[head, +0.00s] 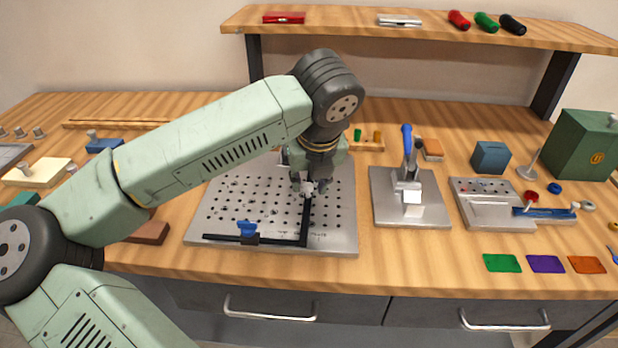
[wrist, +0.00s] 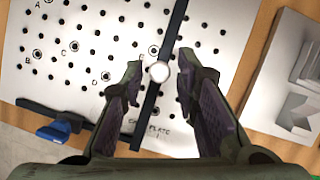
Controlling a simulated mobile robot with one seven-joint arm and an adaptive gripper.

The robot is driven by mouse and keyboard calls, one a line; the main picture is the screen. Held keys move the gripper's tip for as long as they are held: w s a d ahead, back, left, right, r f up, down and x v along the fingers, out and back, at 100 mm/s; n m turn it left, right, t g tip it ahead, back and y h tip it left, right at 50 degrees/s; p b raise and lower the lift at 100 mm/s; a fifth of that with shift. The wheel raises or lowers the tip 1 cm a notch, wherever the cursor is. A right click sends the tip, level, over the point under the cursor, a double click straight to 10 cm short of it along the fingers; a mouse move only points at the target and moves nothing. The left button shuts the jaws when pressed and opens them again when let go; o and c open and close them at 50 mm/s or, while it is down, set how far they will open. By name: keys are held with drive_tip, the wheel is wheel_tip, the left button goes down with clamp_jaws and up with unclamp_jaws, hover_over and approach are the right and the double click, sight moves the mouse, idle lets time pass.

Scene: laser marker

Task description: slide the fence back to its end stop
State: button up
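A perforated metal plate (head: 340,215) lies on the bench, with a black bar (head: 306,222) running front to back across it; I take this bar to be the fence. Its front end meets a second black bar (head: 275,241) along the plate's front edge, which carries a blue lever (head: 247,228). In the wrist view the fence (wrist: 147,118) passes between my fingers, with a pale round knob (wrist: 159,72) on it. My gripper (wrist: 160,63) is open, its fingertips on either side of the knob with gaps showing. In the head view my gripper (head: 309,184) is low over the plate. I cannot identify the end stop.
Right of the plate stands a blue-handled toggle clamp (head: 407,150) on a metal base (head: 430,212). Farther right are a grey fixture (head: 490,203) and a green box (head: 582,145). Coloured cards, including a green one (head: 502,263), lie at the front right. My arm hides part of the plate's left side.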

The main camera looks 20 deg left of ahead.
clamp_jaws()
idle(0.5)
drive_tip(key=shift+d+f+b, duration=0.1)
drive_tip(key=shift+d+b, duration=0.1)
drive_tip(key=shift+b, duration=0.15)
drive_tip(key=d+b, duration=0.1)
drive_tip(key=d, duration=0.1)
drive_tip(key=w+d+b, duration=0.1)
drive_tip(key=b, duration=0.1)
drive_tip(key=d+b, duration=0.1)
drive_tip(key=d, duration=0.1)
drive_tip(key=shift+w+d+f, duration=0.1)
drive_tip(key=shift+w+d, duration=0.2)
drive_tip(key=shift+w, duration=0.1)
drive_tip(key=shift+d+b, duration=0.3)
drive_tip(key=shift+d, duration=0.05)
drive_tip(key=shift+d+r, duration=0.1)
drive_tip(key=shift+r, duration=0.15)
